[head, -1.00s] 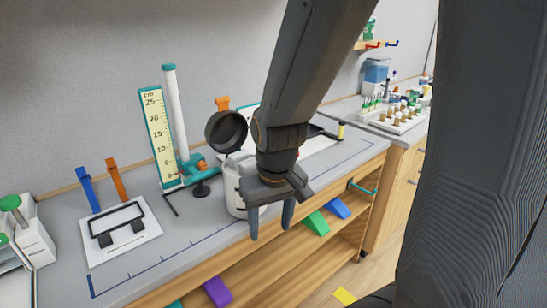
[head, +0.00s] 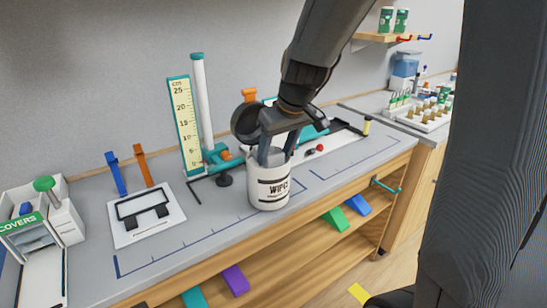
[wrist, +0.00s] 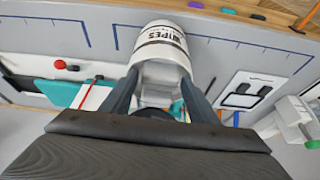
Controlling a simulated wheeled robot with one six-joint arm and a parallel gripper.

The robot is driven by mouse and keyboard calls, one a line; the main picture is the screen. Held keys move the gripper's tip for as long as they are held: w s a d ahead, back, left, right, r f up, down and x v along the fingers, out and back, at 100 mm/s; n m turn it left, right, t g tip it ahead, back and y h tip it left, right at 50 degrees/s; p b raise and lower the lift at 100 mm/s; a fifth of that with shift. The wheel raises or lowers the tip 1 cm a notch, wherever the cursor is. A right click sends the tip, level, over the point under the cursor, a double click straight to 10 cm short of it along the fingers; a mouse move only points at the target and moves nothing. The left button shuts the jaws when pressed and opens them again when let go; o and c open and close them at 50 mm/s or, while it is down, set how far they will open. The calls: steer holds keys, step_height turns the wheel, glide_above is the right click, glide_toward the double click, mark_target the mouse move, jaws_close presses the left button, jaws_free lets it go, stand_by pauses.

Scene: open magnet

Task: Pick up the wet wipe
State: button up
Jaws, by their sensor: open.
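A white canister marked WIPES (head: 269,190) stands upright near the bench's front edge; its label also shows in the wrist view (wrist: 158,40). My gripper (head: 277,157) is open and points down at the canister's mouth. In the wrist view my gripper's fingers (wrist: 159,78) lie on either side of the canister's top end, with nothing visibly clamped. I cannot clearly make out a wet wipe; the mouth is partly hidden by my fingers.
A teal ruler stand (head: 187,128) and white column (head: 203,105) stand behind left. A white plate with a black frame (head: 147,215) lies left, beyond it a COVERS box (head: 30,240). A teal device and red knob (head: 320,147) are right. The bench front between is clear.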

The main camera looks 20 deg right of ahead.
mark_target(274, 154)
steer(key=shift+w+a+f, duration=0.1)
steer(key=shift+w+f, duration=0.15)
steer(key=shift+f, duration=0.45)
steer(key=c, duration=0.8)
step_height(274, 154, up, 10)
steer(key=shift+r+b, duration=0.1)
steer(key=shift+b, duration=0.75)
